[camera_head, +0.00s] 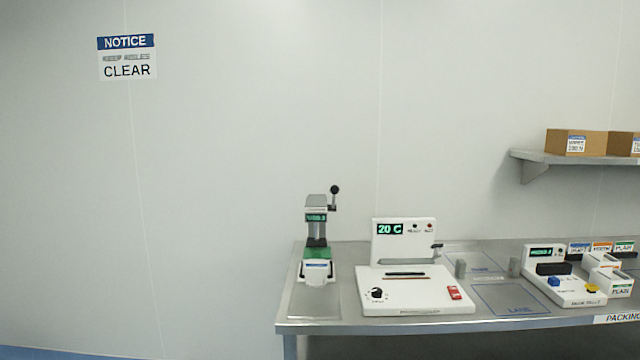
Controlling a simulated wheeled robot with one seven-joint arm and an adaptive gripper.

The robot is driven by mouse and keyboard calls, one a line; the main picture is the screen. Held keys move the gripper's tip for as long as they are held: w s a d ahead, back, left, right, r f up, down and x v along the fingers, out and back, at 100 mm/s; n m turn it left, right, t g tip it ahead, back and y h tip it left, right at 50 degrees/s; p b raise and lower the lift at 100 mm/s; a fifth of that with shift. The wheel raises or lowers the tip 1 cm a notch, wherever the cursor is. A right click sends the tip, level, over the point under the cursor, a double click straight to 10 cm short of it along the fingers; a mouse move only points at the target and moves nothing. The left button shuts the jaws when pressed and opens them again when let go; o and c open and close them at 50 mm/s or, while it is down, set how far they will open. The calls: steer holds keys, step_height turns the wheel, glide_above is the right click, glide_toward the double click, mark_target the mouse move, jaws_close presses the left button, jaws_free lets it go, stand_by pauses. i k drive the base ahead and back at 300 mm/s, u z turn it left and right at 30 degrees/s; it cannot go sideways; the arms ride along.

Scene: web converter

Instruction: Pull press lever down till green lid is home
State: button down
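The press (317,228) stands at the left end of the steel bench, with a small green display on its head. Its lever (334,197) sticks upward on the right side and ends in a black ball knob. The green lid (317,253) shows below the dark ram, on top of a white container (317,271) with a blue-marked label. From here I cannot tell the gap between ram and lid. My gripper is not in view.
A white sealer-like machine (403,255) reading 20 C stands right of the press on the steel bench (310,305). Another white machine (563,285) and labelled bins (605,265) are further right. A wall shelf (540,156) holds cardboard boxes. The floor left of the bench looks clear.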

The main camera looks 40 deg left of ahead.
mark_target(334, 189)
steer(key=u, duration=0.7)
steer(key=i, duration=0.65)
steer(key=u, duration=0.7)
